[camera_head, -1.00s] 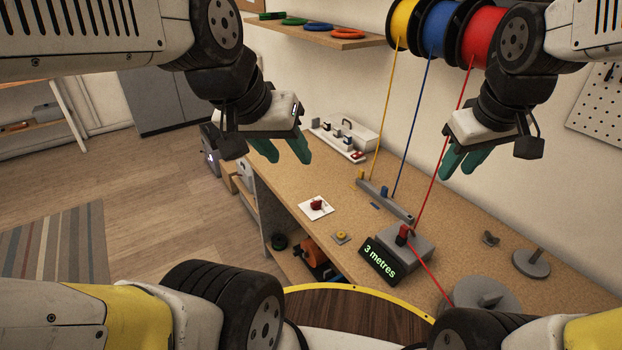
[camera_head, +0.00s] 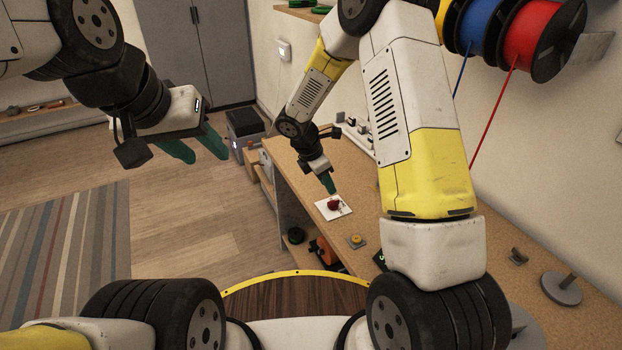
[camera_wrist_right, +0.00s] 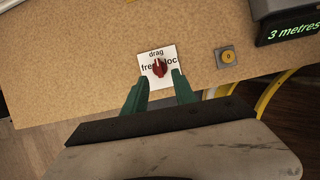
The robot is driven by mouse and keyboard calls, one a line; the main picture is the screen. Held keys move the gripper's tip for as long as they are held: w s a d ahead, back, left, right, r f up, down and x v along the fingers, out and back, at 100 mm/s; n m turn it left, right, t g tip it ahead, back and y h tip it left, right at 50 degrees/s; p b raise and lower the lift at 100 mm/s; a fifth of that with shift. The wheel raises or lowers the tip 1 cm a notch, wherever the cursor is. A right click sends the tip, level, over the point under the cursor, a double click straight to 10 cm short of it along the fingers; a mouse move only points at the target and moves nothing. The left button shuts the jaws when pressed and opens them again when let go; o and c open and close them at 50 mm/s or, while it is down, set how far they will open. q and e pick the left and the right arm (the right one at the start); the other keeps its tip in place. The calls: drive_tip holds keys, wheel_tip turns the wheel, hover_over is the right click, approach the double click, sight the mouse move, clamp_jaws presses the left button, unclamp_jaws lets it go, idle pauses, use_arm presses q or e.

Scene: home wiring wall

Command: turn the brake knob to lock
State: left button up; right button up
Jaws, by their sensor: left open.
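The red brake knob (camera_head: 334,204) stands on a white square plate (camera_head: 322,213) on the workbench. In the right wrist view the knob (camera_wrist_right: 159,68) shows on the plate (camera_wrist_right: 146,54), with "drag" above it, "free" to its left and a partly hidden word starting "loc" to its right. My right gripper (camera_head: 330,186) is above the knob, pointing down. In the wrist view its green fingers (camera_wrist_right: 159,84) are apart, with the knob between and just beyond their tips; I see no grip on it. My left gripper (camera_head: 208,152) is open and empty, over the floor at the left.
A small yellow button on a grey base (camera_head: 357,241) sits near the plate. The "3 metres" display (camera_wrist_right: 291,30) is at the wrist view's upper right. Blue (camera_head: 484,22) and red (camera_head: 542,38) spools hang at the upper right with their wires.

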sight(333, 201)
drive_tip(key=x, duration=0.8)
drive_tip(key=shift+w+a+f, duration=0.15)
drive_tip(key=shift+a+f, duration=0.1)
clamp_jaws()
